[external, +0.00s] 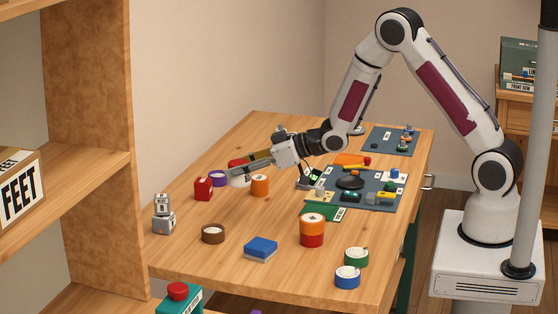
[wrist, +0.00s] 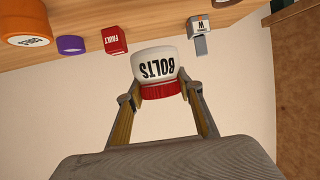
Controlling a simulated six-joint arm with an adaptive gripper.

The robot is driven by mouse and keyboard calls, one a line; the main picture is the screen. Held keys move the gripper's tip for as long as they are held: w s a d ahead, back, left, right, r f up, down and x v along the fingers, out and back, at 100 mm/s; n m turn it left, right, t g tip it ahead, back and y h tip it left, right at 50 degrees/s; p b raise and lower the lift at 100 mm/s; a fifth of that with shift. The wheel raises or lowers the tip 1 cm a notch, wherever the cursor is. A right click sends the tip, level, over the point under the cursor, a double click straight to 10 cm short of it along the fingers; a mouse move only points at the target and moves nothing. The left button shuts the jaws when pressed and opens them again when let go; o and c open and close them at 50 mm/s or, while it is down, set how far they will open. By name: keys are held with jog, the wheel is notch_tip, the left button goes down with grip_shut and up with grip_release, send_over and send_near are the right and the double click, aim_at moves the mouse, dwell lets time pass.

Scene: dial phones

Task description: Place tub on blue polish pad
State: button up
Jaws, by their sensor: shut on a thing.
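The tub is white with a red lid and a BOLTS label, and shows near the middle of the wrist view (wrist: 155,64). My gripper (wrist: 160,92) is shut on it, one finger on each side near the lid. In the external view the tub (external: 239,181) is partly hidden by my gripper (external: 246,169), over the table's far left part. I cannot tell its exact height over the table. The blue polish pad (external: 260,246), a blue block with a pale underside, lies flat on the near part of the table with nothing on it.
Stacked grey blocks (external: 163,215) stand at the left edge.

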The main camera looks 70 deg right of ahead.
jog(key=shift+w+a+r+n+y, duration=0.2)
jog(key=shift+a+r+n+y, duration=0.1)
jog(key=shift+a+y, duration=0.15)
jog(key=shift+w+a+r+n+y, duration=0.2)
jog(key=shift+a+r+n+y, duration=0.1)
jog(key=shift+a+y, duration=0.1)
jog(key=s+a+r+n+g+y, duration=0.1)
jog(key=a+r+n+g+y, duration=0.15)
jog(key=a, duration=0.25)
jog(key=s+a+r+n+g+y, duration=0.1)
jog(key=a+n+y, duration=0.3)
jog(key=a, duration=0.2)
jog(key=s+a+n+g+y, duration=0.3)
jog(key=s+a+n+g, duration=0.2)
jog(key=s, duration=0.6)
jog(key=shift+a+f+n+g, duration=0.2)
jog(key=shift+f+n+g, duration=0.2)
jog(key=shift+g, duration=0.45)
jog(key=shift+f, duration=3.05)
jog(key=shift+f, duration=0.15)
